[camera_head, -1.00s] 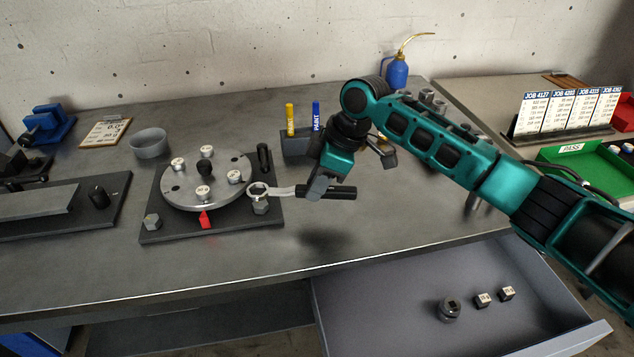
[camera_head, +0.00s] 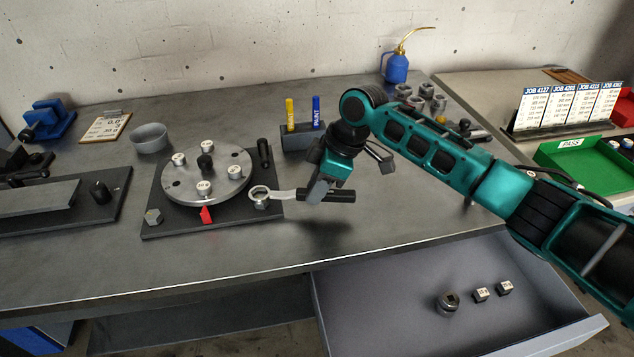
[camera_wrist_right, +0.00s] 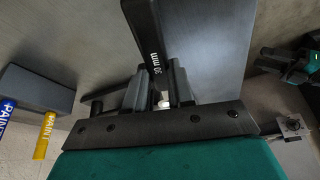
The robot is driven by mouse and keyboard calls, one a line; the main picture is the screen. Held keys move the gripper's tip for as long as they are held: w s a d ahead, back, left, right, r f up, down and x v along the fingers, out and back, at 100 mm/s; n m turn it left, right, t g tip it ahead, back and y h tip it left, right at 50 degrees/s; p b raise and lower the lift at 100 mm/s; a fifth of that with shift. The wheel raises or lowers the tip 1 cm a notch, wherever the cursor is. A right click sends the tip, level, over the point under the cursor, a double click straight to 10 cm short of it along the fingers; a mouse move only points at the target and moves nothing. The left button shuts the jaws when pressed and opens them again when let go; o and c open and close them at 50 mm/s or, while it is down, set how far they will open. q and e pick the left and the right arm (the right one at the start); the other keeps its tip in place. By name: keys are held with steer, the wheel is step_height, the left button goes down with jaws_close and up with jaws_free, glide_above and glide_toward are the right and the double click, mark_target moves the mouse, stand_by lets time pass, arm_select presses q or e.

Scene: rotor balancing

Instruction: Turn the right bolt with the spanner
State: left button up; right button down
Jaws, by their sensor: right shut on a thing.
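The spanner (camera_head: 284,195) has a pale ring end and a black handle. My right gripper (camera_head: 318,194) is shut on the handle, left of its free end, and holds it above the bench. In the right wrist view the handle (camera_wrist_right: 150,35) runs up from between the fingers. The ring is at the top of the right bolt (camera_head: 261,205), a grey hex bolt at the base plate's right corner; I cannot tell whether it is fully seated around the head. The left bolt (camera_head: 153,217) is uncovered. A teal and black part, apparently my left gripper (camera_wrist_right: 285,63), shows at the right wrist view's edge.
The round rotor (camera_head: 217,191) with several labelled weights stands on the dark base plate (camera_head: 180,229), with a red pointer (camera_head: 206,215) in front. A paint marker holder (camera_head: 296,139) stands behind my gripper. An open drawer (camera_head: 400,331) juts out below the bench's front edge.

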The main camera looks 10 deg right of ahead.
steer(key=shift+r, duration=0.1)
stand_by(0.3)
steer(key=shift+p, duration=0.5)
steer(key=shift+f, duration=0.25)
steer(key=shift+f+b, duration=0.3)
steer(key=shift+f, duration=0.45)
